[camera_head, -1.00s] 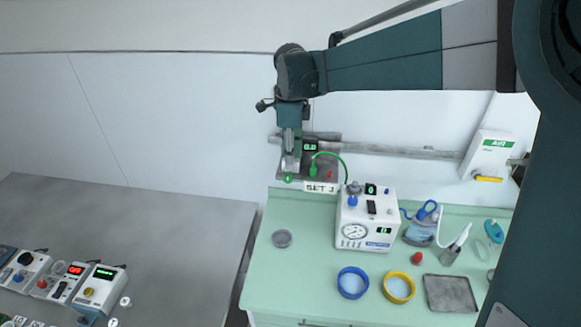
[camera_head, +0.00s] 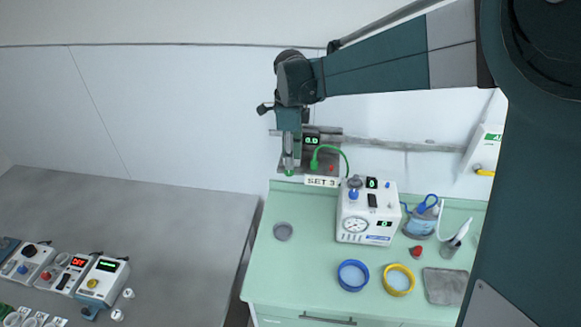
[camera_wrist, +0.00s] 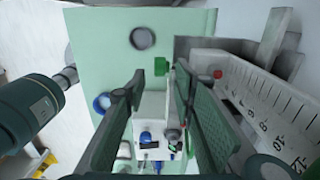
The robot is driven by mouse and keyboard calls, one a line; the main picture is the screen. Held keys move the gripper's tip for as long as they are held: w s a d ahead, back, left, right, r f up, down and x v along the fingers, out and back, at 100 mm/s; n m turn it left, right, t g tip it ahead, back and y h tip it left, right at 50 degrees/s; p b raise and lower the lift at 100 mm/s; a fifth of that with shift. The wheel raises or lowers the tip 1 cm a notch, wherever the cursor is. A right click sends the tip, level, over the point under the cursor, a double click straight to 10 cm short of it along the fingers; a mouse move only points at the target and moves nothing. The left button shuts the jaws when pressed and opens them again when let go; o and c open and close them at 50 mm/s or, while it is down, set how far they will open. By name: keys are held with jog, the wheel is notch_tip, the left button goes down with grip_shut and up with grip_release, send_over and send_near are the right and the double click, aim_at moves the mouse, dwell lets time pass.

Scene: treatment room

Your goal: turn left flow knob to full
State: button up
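A wall-mounted flow meter panel (camera_head: 332,166) carries a "SET 3" label (camera_head: 321,181) and a small green-digit display. A green knob (camera_head: 289,173) shows at its lower left, directly under my gripper (camera_head: 289,165). In the wrist view, a green knob (camera_wrist: 160,66) lies just beyond and between the two fingertips. My gripper (camera_wrist: 160,75) is open there, with clear space between its fingers. A white scale with black numbers (camera_wrist: 265,105) stands to the right of the fingers. Whether a finger touches the knob cannot be told.
A green hose (camera_head: 343,158) arches right of the knob. A white gauge box (camera_head: 366,212) stands on the green counter (camera_head: 310,255) below. A red knob (camera_wrist: 217,74) is close right of the fingers. A grey table (camera_head: 190,225) at left holds several small devices.

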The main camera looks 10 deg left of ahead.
aim_at(289, 171)
jog(key=shift+f, duration=2.25)
jog(key=c, duration=0.8)
